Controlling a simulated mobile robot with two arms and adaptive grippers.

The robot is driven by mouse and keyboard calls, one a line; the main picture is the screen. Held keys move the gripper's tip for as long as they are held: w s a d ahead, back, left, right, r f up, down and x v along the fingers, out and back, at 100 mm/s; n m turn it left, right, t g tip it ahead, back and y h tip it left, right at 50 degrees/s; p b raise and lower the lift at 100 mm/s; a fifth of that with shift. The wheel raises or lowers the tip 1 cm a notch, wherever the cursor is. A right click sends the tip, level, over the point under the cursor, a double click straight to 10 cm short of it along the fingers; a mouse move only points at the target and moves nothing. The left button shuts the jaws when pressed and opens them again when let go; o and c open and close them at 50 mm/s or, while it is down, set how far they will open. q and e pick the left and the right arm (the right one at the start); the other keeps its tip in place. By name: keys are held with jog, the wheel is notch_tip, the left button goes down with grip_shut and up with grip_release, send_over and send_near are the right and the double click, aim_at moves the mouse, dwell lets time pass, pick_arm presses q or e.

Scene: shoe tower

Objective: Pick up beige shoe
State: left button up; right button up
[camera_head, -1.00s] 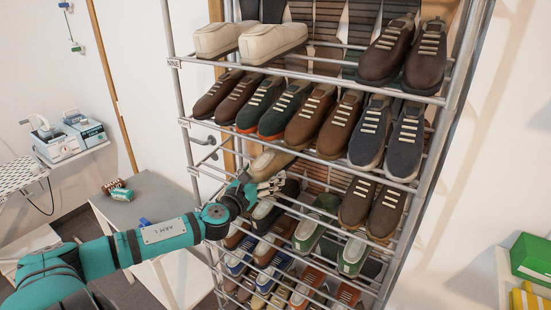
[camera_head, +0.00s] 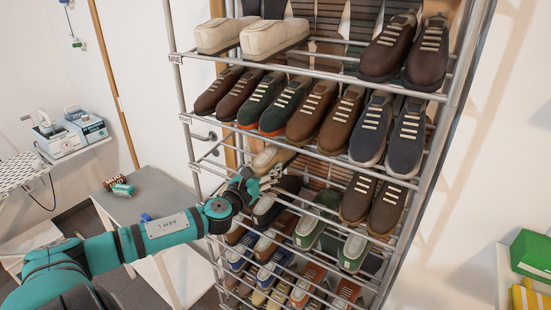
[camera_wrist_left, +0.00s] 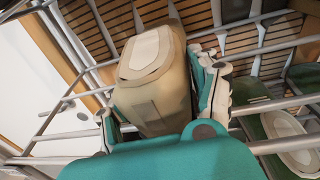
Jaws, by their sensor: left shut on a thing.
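A beige shoe (camera_head: 270,158) is at the left end of the third rack level in the head view, partly hidden by the rack bar and my gripper. My right gripper is not in view.
The metal shoe rack (camera_head: 438,133) holds many pairs on several levels. Its bars run close above and below my left gripper. Dark shoes (camera_head: 280,197) sit just right of and below it. A grey table (camera_head: 160,203) stands at the left.

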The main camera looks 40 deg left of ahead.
aim_at(259, 164)
pick_arm(q)
jog(key=shift+r, duration=0.55)
notch_tip(259, 164, up, 2)
jog(key=shift+r+b, duration=0.1)
jog(key=shift+b, duration=0.3)
jog(key=s+d, duration=0.3)
jog(key=s, duration=0.1)
jog(key=s+d+r, duration=0.1)
jog(key=s+d, duration=0.2)
jog(key=s, duration=0.1)
jog(key=s+d, duration=0.4)
jog(key=shift+s+d+r, duration=0.1)
jog(key=shift+s+r, duration=0.1)
jog(key=shift+r, duration=0.15)
jog(key=shift+c, duration=0.9)
